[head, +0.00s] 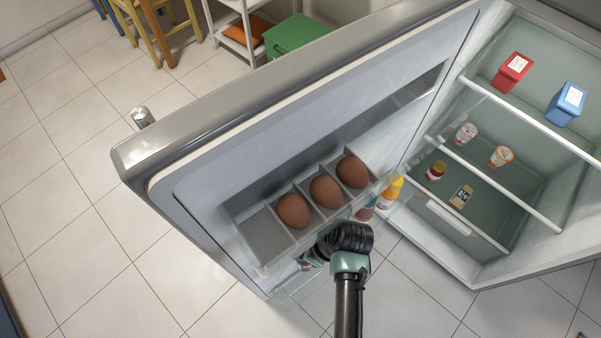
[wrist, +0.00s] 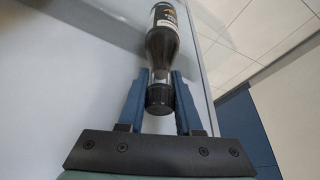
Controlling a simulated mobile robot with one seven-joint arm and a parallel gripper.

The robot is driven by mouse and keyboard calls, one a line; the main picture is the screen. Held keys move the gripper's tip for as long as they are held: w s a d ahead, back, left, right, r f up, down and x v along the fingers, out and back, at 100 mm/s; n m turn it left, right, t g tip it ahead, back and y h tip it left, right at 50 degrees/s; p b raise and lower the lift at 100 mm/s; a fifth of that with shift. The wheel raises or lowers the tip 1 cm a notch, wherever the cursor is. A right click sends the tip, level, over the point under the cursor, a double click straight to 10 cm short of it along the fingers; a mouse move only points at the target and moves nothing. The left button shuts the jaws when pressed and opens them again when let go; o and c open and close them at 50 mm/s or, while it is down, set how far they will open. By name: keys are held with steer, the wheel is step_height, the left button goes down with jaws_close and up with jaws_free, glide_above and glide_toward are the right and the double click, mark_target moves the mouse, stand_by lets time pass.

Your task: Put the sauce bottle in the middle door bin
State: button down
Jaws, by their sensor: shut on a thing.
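The sauce bottle (wrist: 165,38) is dark with a printed label and a black cap in the wrist view. My gripper (wrist: 161,78) is shut on it near the cap, with one blue finger on each side of the neck. The bottle's label end points away from the gripper, beside a pale flat surface. In the head view my gripper (head: 310,262) is low in front of the open fridge door, just below the egg tray. The held bottle is mostly hidden there. A clear door bin (head: 290,287) shows partly below the tray; my arm hides some of it.
The egg tray (head: 250,222) on the door holds several brown eggs. An orange bottle (head: 389,196) with a yellow cap stands right of my gripper, by a reddish item (head: 364,213). Fridge shelves at right hold a red carton (head: 512,72) and a blue carton (head: 566,104).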

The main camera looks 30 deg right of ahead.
steer(key=c, duration=0.6)
jaws_free()
steer(key=shift+r, duration=0.35)
steer(key=s+d, duration=0.2)
steer(key=s, duration=0.1)
steer(key=s+d, duration=0.5)
steer(key=s, duration=0.1)
steer(key=shift+s+d+r, duration=0.25)
steer(key=shift+s+d, duration=0.05)
steer(key=shift+s, duration=0.1)
